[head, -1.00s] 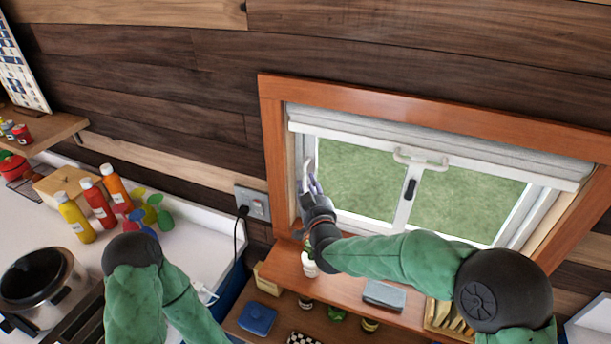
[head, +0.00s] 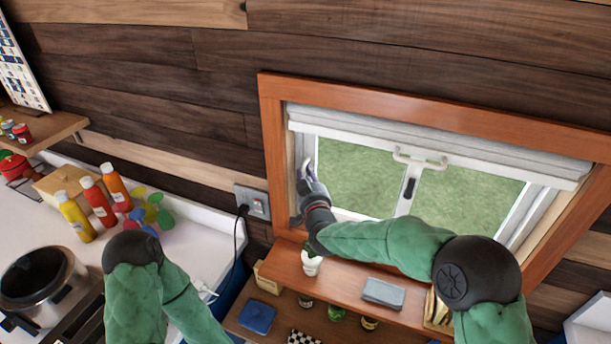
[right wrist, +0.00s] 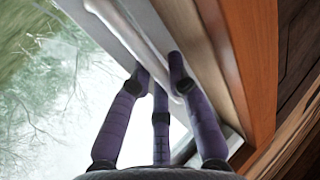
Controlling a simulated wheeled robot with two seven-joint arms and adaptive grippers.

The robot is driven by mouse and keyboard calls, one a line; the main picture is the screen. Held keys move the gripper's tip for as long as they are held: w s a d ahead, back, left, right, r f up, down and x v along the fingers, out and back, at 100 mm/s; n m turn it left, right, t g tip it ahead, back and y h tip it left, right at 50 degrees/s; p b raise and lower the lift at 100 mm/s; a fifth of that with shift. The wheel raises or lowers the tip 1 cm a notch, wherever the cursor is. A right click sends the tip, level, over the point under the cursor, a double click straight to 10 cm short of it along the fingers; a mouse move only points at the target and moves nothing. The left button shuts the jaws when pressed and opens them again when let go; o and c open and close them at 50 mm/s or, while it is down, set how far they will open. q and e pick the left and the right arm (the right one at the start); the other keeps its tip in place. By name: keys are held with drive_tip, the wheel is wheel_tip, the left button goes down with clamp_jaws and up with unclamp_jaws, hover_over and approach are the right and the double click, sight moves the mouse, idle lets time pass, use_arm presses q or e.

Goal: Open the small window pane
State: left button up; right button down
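The window has a left pane (head: 358,178) and a right pane, split by a white upright; both look closed. A slim white handle (head: 303,168) stands upright at the left edge of the left pane. It also shows as a white bar in the right wrist view (right wrist: 140,38). My right gripper (head: 309,172) is at this handle, its purple fingers reaching around the bar. In the right wrist view the fingertips (right wrist: 157,76) are bent inward but apart, with the bar between them, closer to the right finger. Firm contact is not clear. My left gripper is out of view.
A wooden frame surrounds the window, with a white blind (head: 430,142) across the top. A sill shelf below holds a small potted plant (head: 312,264) and a grey-blue box (head: 384,292). Bottles (head: 104,205) and a pot (head: 38,280) stand on the counter at left.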

drive_tip(key=shift+d, duration=0.15)
drive_tip(key=b, duration=1)
approach(362, 180)
drive_tip(key=w, duration=0.2)
drive_tip(key=w+a, duration=0.1)
drive_tip(key=w, duration=0.1)
drive_tip(key=w+a, duration=0.1)
drive_tip(key=w, duration=0.1)
drive_tip(key=shift+a+f, duration=0.1)
drive_tip(key=shift+f, duration=0.2)
drive_tip(key=shift+s+d+r, duration=0.1)
drive_tip(key=shift+s+d, duration=0.15)
drive_tip(key=shift+d, duration=0.3)
drive_tip(key=c, duration=1.4)
unclamp_jaws()
